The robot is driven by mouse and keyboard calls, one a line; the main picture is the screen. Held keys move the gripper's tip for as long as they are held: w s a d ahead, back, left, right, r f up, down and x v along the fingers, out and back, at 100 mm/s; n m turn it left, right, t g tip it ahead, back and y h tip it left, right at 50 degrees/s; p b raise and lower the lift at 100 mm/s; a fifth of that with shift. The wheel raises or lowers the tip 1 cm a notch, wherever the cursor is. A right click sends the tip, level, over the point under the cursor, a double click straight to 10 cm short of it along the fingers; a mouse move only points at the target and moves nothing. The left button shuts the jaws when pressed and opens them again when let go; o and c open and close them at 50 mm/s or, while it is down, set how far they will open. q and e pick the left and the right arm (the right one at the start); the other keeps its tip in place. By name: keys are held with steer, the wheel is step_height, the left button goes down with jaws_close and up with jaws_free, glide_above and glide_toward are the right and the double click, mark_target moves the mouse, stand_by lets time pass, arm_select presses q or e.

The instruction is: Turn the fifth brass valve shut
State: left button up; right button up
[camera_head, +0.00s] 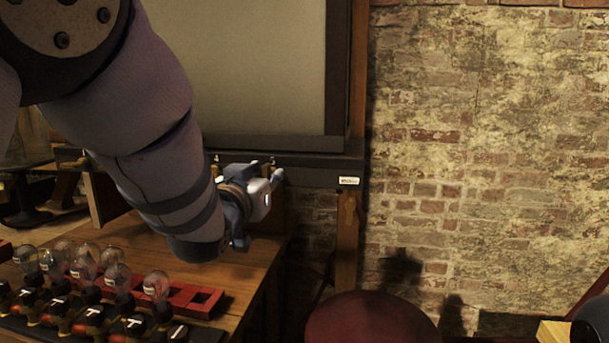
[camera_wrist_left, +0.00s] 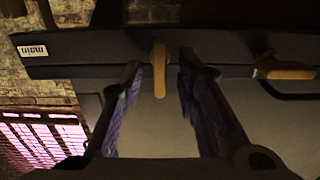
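A dark rail (camera_head: 318,173) runs under a large framed grey panel (camera_head: 250,65), with a white label (camera_head: 348,181) near its right end. In the left wrist view the label (camera_wrist_left: 33,50) reads "main", upside down. A brass valve handle (camera_wrist_left: 160,75) stands out between the fingers of my left gripper (camera_wrist_left: 161,66), with gaps on both sides. The gripper is open. Another brass handle (camera_wrist_left: 285,72) lies sideways to the right. In the head view my left gripper (camera_head: 268,175) is at the rail and hides part of it. I cannot identify my right gripper.
A wooden bench (camera_head: 235,282) below carries several glass bulbs (camera_head: 156,285) and a red rack (camera_head: 195,299). A dark red round surface (camera_head: 368,322) is at the bottom. A brick wall (camera_head: 480,130) fills the right. My left arm covers much of the upper left.

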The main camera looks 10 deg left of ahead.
arm_select(q)
jaws_close()
steer(key=shift+m, duration=0.3)
steer(key=m, duration=1.7)
steer(key=shift+d+f, duration=0.15)
steer(key=shift+d, duration=0.1)
steer(key=shift+m, duration=0.3)
